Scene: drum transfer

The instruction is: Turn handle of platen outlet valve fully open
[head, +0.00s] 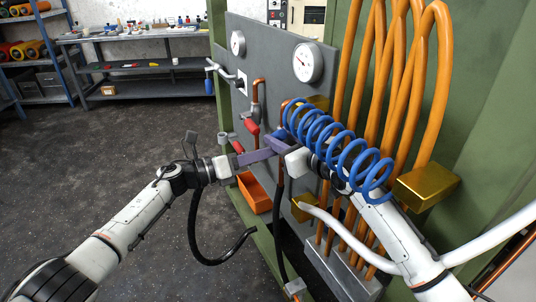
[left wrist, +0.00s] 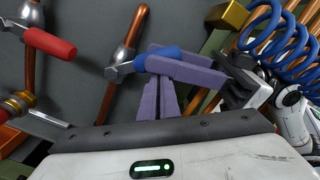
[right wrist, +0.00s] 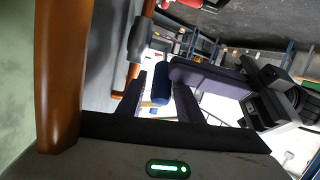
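A valve lever with a blue grip (left wrist: 160,57) sticks out from the grey panel (head: 262,60); the right wrist view shows the grip (right wrist: 161,83) too. My right gripper (right wrist: 158,88) has its purple fingers apart, one on each side of the blue grip; I cannot tell whether they touch it. My left gripper (head: 262,153) has its purple fingers close together, seemingly with nothing between them. In the left wrist view my left fingertips (left wrist: 160,75) reach just below the blue grip and cross near the right fingers. In the head view the grip is mostly hidden by the grippers.
Red-handled valves (head: 251,126) on copper pipes sit beside the blue one. Two gauges (head: 307,62) are above. Orange hoses (head: 385,90) rise at the right, and a blue coiled hose (head: 340,150) lies close over my right arm. An orange bin (head: 255,192) is below; open floor is left.

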